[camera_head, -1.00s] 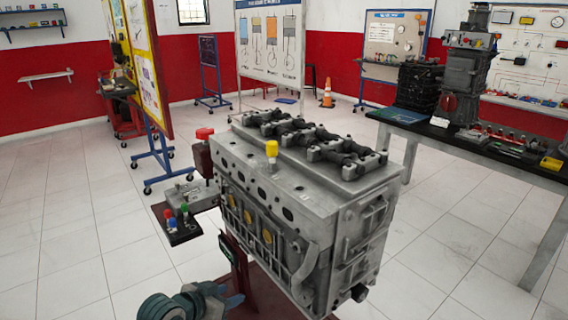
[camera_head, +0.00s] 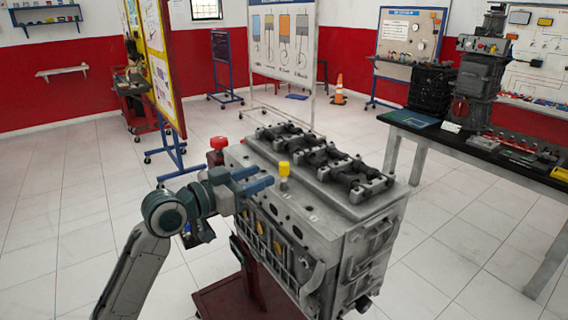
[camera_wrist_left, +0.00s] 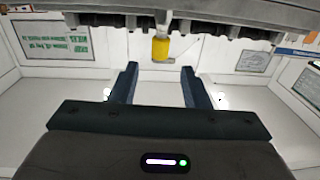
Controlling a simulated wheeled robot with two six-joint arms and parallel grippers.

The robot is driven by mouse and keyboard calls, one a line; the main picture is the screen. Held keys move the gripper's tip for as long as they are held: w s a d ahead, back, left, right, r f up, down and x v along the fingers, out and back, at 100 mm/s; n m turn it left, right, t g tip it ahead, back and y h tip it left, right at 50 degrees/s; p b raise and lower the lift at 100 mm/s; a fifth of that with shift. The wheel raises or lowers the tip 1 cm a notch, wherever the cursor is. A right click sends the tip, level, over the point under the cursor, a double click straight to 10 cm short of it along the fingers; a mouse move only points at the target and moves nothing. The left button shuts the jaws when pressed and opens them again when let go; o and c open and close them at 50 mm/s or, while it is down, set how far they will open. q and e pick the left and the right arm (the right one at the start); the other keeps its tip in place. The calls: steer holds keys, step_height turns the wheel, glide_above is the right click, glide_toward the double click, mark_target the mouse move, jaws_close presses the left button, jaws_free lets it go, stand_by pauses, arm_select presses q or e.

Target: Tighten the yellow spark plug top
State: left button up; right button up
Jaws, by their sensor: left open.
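The yellow spark plug top (camera_head: 284,169) stands upright on the top face of the grey engine block (camera_head: 330,225), near its left edge. My left gripper (camera_head: 259,179) is beside it on the left, with its blue-grey fingers open and pointing toward it. A small gap shows between the fingertips and the plug. In the left wrist view the yellow plug top (camera_wrist_left: 160,48) appears ahead of and between the two open fingers (camera_wrist_left: 160,84), hanging from the engine as that view is upside down. The fingers hold nothing. My right gripper is not in view.
A red-topped part (camera_head: 218,144) stands behind my left gripper at the block's far left corner. The valve train (camera_head: 325,158) runs along the block's top. A dark red stand (camera_head: 228,302) is below. A bench (camera_head: 480,150) is at the right.

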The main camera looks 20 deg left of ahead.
mark_target(284, 163)
arm_select(q)
steer(key=p+x, duration=0.2)
steer(key=x, duration=0.4)
steer(key=shift+w+d+r, duration=0.1)
steer(key=shift+w+d, duration=0.1)
steer(key=shift+w, duration=0.05)
steer(key=shift+w+d, duration=0.4)
steer(key=shift+w, duration=0.15)
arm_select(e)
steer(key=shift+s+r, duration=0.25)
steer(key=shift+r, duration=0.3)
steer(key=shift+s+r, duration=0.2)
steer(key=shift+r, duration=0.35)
